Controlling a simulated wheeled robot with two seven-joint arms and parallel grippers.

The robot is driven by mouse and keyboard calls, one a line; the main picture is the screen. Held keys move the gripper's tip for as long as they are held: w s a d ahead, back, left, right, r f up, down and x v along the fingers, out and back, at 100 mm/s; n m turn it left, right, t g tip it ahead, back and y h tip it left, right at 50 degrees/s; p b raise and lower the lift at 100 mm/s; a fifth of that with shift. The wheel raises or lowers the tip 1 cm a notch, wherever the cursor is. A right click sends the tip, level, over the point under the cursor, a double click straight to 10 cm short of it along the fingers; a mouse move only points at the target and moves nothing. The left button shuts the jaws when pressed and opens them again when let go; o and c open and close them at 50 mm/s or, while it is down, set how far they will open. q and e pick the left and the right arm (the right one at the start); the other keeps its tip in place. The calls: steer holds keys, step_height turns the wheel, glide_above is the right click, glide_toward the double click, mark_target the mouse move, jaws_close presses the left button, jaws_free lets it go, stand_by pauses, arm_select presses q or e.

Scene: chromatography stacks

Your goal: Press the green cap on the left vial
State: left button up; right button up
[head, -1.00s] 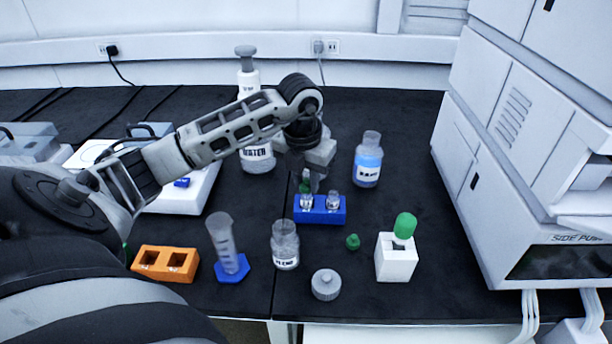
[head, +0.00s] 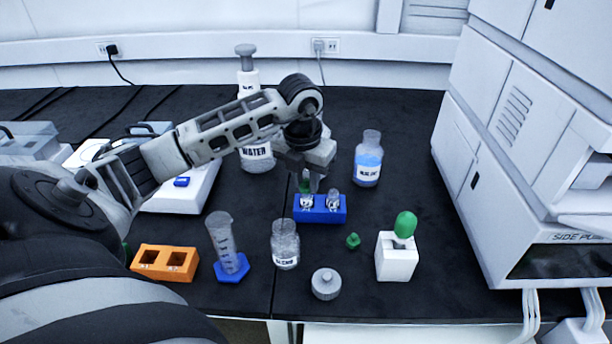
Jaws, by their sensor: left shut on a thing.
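A blue rack (head: 321,215) stands in the middle of the bench with two small clear vials, the left vial (head: 306,202) and the right vial (head: 333,199). A green cap (head: 304,184) shows at the top of the left vial, partly hidden by my left gripper. My left gripper (head: 308,182) points down over the left vial, shut on the green cap. I cannot tell how firmly the cap sits on the vial. A second green cap (head: 353,241) lies on the bench to the right of the rack. My right gripper is not in view.
A blue-liquid bottle (head: 368,160) and a water bottle (head: 257,158) stand behind the rack. In front are a glass jar (head: 285,246), a grey lid (head: 326,284), a cylinder (head: 227,245), an orange rack (head: 165,263) and a white holder (head: 396,259). A large instrument (head: 520,150) fills the right.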

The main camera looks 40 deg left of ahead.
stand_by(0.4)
arm_select(q)
steer(key=o, duration=1.5)
steer(key=shift+r+p, duration=2.6)
steer(key=shift+r, duration=0.9)
jaws_close()
